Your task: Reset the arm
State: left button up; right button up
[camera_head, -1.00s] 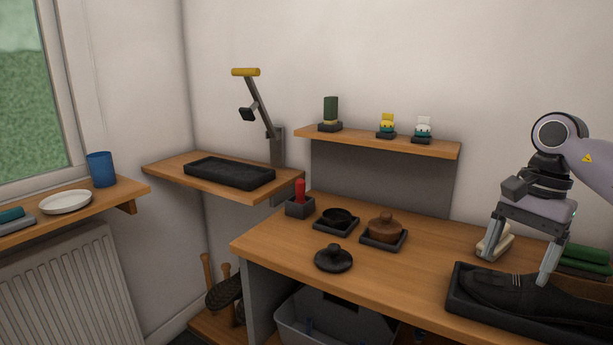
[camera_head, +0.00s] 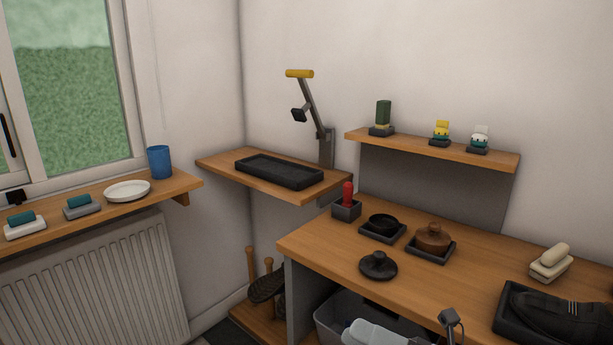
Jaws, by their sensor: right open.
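My right gripper (camera_head: 451,318) shows only in part at the bottom edge, low in front of the bench. It is open, and nothing shows between its fingers. A pale part of my right arm (camera_head: 372,333) shows beside it, over the grey bin. Most of that arm is out of frame. My left gripper is not in view. A hinged grey lever arm (camera_head: 313,108) with a yellow handle (camera_head: 299,73) stands raised on its post behind the black tray (camera_head: 279,170). No gripper is near it.
The wooden bench (camera_head: 330,246) holds a black lid (camera_head: 378,265), a black pot (camera_head: 383,223), a brown pot (camera_head: 432,237), a red-handled tool (camera_head: 348,194), a cream brush (camera_head: 551,262) and a dark shoe (camera_head: 565,316) in a tray. A grey bin (camera_head: 330,320) is below.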

jog(key=s+d+f+m+t+h, duration=0.1)
jog(key=d+f+m+t+h, duration=0.2)
jog(key=m, duration=0.5)
jog(key=s+d+f+m+t+h+p, duration=0.1)
jog(key=d+f+m+t+h, duration=0.15)
jog(key=f+m+h, duration=0.5)
jog(key=s+d+f+m+t+h, duration=0.1)
jog(key=d+f+m+t+h, duration=0.15)
jog(key=m, duration=0.65)
jog(key=s+d+f+m+g+h, duration=0.3)
jog(key=s+f+m+g+h, duration=0.1)
jog(key=s+f+m, duration=0.7)
jog(key=shift+s+d+f+g, duration=0.4)
jog(key=shift+s+f+g, duration=0.25)
jog(key=shift+f, duration=0.2)
